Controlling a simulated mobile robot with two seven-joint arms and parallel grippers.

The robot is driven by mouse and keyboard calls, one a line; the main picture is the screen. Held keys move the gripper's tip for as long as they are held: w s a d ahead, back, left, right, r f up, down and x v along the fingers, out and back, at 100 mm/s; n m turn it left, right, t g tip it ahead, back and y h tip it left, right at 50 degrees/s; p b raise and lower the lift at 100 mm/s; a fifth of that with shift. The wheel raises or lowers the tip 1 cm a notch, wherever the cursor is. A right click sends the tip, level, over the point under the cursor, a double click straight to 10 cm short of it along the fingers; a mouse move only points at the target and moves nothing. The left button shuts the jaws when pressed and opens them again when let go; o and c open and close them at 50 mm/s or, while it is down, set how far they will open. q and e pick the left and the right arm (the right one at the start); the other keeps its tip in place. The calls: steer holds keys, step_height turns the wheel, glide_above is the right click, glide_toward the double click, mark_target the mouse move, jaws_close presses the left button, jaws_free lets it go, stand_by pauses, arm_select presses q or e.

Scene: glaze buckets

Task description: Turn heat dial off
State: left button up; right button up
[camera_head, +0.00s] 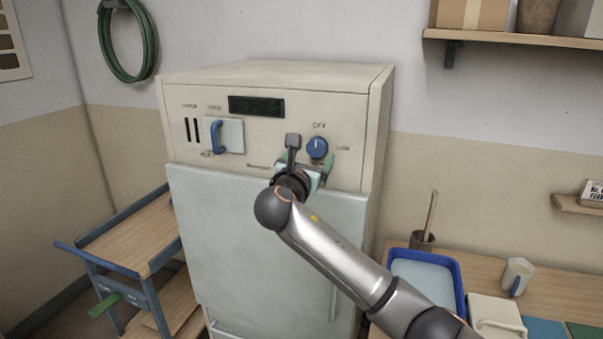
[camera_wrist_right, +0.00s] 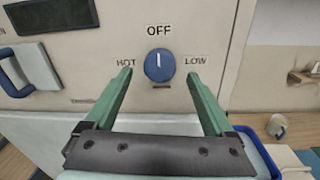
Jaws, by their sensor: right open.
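The heat dial (camera_head: 317,148) is a round blue knob on the upper right of the cream kiln's front panel. In the right wrist view the dial (camera_wrist_right: 160,65) has a white pointer line that points up, slightly left, toward the OFF label (camera_wrist_right: 159,30). HOT (camera_wrist_right: 126,63) is printed at its left and LOW (camera_wrist_right: 195,61) at its right. My right gripper (camera_wrist_right: 161,74) is open, its two green fingers spread either side of the dial and apart from it in the picture. In the head view my right gripper (camera_head: 311,166) is just below the dial. My left gripper is not in view.
The kiln's pale door (camera_head: 260,240) is below the panel. A blue handle (camera_head: 217,136) on a light plate is at the panel's left. A wooden-topped cart (camera_head: 125,240) stands at left. A blue tray (camera_head: 457,285) and a mug (camera_head: 516,275) are on the bench at right.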

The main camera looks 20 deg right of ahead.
steer(key=b+v, duration=0.1)
steer(key=v, duration=0.8)
steer(key=shift+s, duration=0.3)
steer(key=shift+a, duration=0.15)
steer(key=s+a+f+m+g+y, duration=0.1)
steer(key=s+f+m+y, duration=0.15)
steer(key=f, duration=0.85)
steer(key=s+a+f+m+g+y, duration=0.1)
steer(key=s+f+m+g+y, duration=0.2)
steer(key=f, duration=0.8)
steer(key=s+f+m+y, duration=0.1)
steer(key=f+m+y, duration=0.25)
steer(key=f, duration=0.85)
steer(key=s+d+f+m+y, duration=0.1)
steer(key=s+f+m, duration=0.4)
steer(key=s, duration=0.3)
steer(key=s+d+f+m+g, duration=0.1)
steer(key=s+d+f+m, duration=0.1)
steer(key=s+f+m, duration=0.3)
steer(key=s+d+f+m+g+y, duration=0.1)
steer(key=s+f+m, duration=0.5)
steer(key=s, duration=0.6)
steer(key=shift+d+m+y, duration=0.3)
steer(key=shift+d+m, duration=0.15)
steer(key=shift+m, duration=0.15)
steer(key=shift+s, duration=0.15)
